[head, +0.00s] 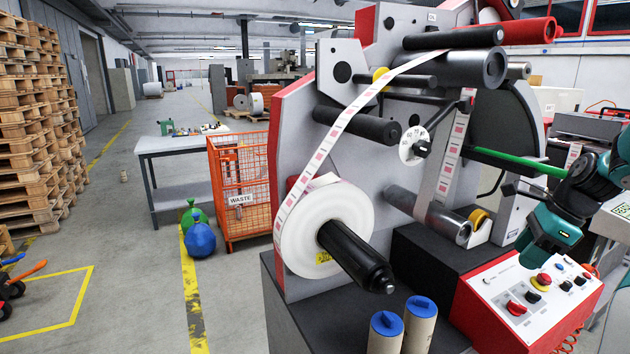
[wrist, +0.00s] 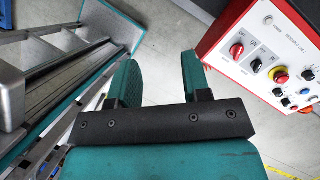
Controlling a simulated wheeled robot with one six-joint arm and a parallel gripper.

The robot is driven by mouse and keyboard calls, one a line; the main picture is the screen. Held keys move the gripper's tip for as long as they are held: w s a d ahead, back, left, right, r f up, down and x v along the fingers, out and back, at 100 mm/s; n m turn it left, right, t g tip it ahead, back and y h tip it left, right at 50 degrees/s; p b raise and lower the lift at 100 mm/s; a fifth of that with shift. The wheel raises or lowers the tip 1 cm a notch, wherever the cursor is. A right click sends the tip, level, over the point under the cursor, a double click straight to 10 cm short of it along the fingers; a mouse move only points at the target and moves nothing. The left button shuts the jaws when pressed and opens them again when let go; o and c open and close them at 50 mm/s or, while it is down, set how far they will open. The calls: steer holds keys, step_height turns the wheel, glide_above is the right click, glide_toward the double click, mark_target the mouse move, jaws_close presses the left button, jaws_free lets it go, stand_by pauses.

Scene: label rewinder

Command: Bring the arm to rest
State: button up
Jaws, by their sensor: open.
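My gripper (wrist: 158,76) is open in the wrist view, with two teal fingers apart and nothing between them. In the head view my teal and dark arm (head: 556,228) comes in from the right edge, bent downward above the red and white control box (head: 483,307). The fingertips are hard to make out there. In the wrist view the control box (wrist: 234,38) is at the upper right, beside the fingers and apart from them.
The label rewinder (head: 292,124) with its large label roll (head: 302,236) fills the middle of the head view. A green rod (head: 510,162) runs close to my arm. A ladder-like metal frame (wrist: 62,75) stands left in the wrist view. Open floor (head: 120,250) is left.

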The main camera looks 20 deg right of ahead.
steer(key=w+a+n+g+b, duration=0.25)
steer(key=a+n+b, duration=0.35)
steer(key=a+n, duration=1.7)
steer(key=s+a+f+n+b, duration=0.1)
steer(key=s+a+n, duration=0.4)
steer(key=a, duration=0.5)
steer(key=s+a+f+n+y+b, duration=0.1)
steer(key=s+a+f+n+b, duration=0.1)
steer(key=s+a+n, duration=0.4)
steer(key=s+a+b, duration=0.1)
steer(key=s+a, duration=0.1)
steer(key=a, duration=0.2)
steer(key=shift+a+n+g, duration=0.2)
steer(key=shift+n+g, duration=0.1)
steer(key=shift+g, duration=0.05)
